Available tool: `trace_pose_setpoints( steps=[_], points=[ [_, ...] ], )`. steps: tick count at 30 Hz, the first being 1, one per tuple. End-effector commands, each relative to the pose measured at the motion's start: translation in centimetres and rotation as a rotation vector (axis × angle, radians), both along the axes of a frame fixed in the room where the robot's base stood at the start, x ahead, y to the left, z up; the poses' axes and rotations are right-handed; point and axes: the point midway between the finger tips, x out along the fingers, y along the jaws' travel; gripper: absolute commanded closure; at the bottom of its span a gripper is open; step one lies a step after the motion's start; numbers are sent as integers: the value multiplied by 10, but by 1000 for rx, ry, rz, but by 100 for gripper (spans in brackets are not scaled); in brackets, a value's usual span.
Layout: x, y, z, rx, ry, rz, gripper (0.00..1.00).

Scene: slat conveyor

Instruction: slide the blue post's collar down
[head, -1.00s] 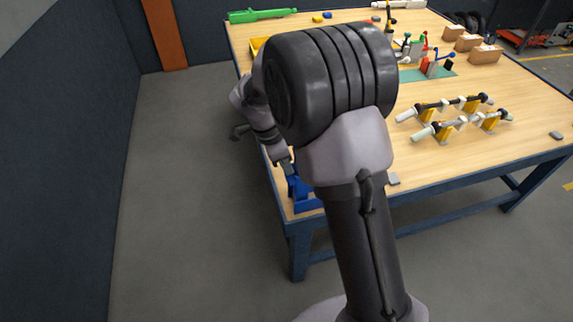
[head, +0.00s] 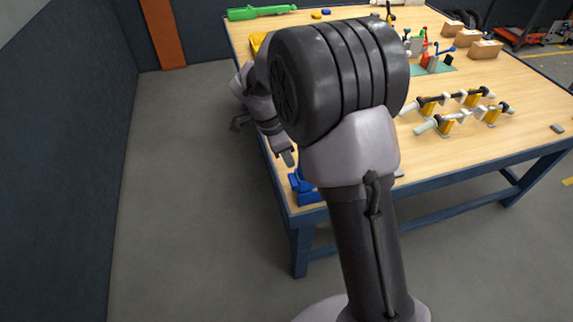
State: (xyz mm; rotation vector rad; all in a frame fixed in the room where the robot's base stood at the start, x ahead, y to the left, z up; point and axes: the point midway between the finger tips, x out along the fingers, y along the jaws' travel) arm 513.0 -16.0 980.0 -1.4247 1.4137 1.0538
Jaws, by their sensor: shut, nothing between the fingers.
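My gripper (head: 288,158) shows at the left of my arm, over the left edge of the workbench. Its fingers look closed with nothing visible between them. A blue object (head: 301,188) stands at the near left corner of the bench, just below the gripper tips; my arm hides part of it. A small gap seems to lie between them. At the back right, a green mat (head: 432,70) carries small upright pieces in red, grey and blue. A blue-tipped piece (head: 446,50) is among them. I cannot make out which is the blue post, nor its collar.
The wooden bench (head: 480,143) has yellow stands with rods (head: 463,108) at mid right. Brown boxes (head: 486,50) stand at the back right and a green tool (head: 262,12) at the back left. Open floor (head: 190,190) lies left of the bench.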

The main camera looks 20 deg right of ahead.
Motion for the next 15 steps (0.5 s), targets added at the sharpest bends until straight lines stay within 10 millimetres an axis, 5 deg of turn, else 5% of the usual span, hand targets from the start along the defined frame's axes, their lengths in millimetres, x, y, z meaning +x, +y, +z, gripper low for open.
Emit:
trace_pose_setpoints(
  steps=[6, 15],
  points=[
    [1, 15, 52, 0, -3, 1, 100],
    [0, 23, 77, 0, -2, 1, 100]
  ],
)
